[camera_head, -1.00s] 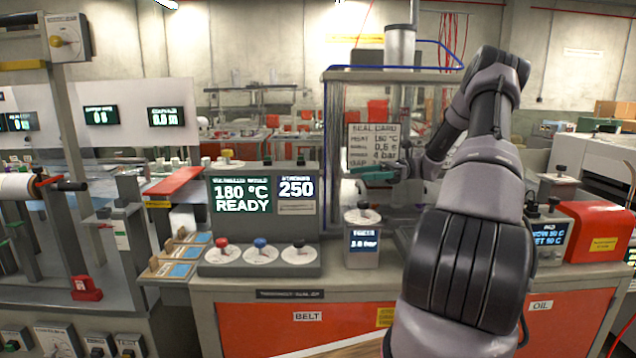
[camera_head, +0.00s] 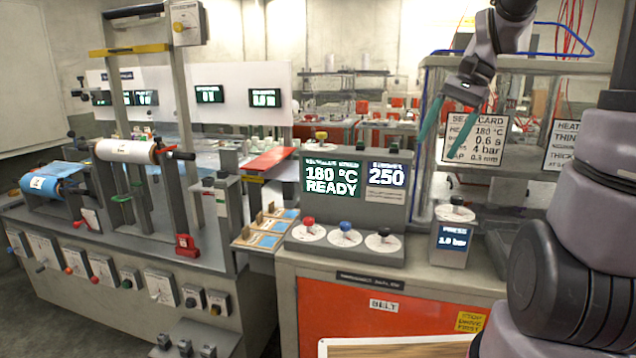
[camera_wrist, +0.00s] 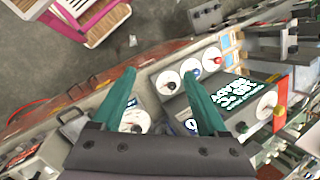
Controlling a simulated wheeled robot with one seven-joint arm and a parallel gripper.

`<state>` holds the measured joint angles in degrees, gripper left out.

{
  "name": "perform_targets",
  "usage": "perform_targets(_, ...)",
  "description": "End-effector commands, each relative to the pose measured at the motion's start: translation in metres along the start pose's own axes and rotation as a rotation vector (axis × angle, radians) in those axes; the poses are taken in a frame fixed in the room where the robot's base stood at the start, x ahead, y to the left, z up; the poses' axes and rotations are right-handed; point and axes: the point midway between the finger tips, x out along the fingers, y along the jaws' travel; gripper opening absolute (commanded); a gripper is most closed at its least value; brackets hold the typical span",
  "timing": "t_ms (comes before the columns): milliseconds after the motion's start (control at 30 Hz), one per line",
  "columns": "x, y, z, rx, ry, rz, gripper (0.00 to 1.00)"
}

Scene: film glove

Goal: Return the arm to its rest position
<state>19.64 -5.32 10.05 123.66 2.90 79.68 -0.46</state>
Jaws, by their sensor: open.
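My gripper (camera_head: 434,122) is at the upper right of the head view, in front of the seal card (camera_head: 474,139), with its teal fingers pointing down. The fingers are apart and nothing is between them. In the wrist view my gripper (camera_wrist: 160,92) looks down past its open fingers toward the control panel and the floor. My arm is raised and bent at the right of the head view, with part of it out of the frame.
The control panel (camera_head: 352,200) with red, blue and black knobs stands on the red-fronted bench (camera_head: 345,318). A pressure unit (camera_head: 453,232) is right of it. A roller machine (camera_head: 130,150) fills the left. In the wrist view a pink-slatted crate (camera_wrist: 92,18) stands on open floor.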

Motion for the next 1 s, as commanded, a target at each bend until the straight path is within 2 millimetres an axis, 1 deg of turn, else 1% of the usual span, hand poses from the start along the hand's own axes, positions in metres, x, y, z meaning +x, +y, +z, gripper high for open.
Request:
perform_targets(33,-0.007,0.004,0.015,-0.056,0.071,-0.002,0.76)
perform_targets(100,-0.014,0.01,0.031,-0.128,0.162,-0.007,0.76)
perform_targets(300,-0.035,0.031,0.069,-0.323,0.405,-0.055,0.76)
perform_targets(400,-0.042,0.041,0.082,-0.402,0.5,-0.088,0.76)
perform_targets(500,-0.047,0.048,0.091,-0.457,0.568,-0.115,0.76)
perform_targets(600,-0.049,0.052,0.095,-0.488,0.606,-0.133,0.76)
perform_targets(1000,-0.05,0.053,0.097,-0.5,0.621,-0.14,0.76)
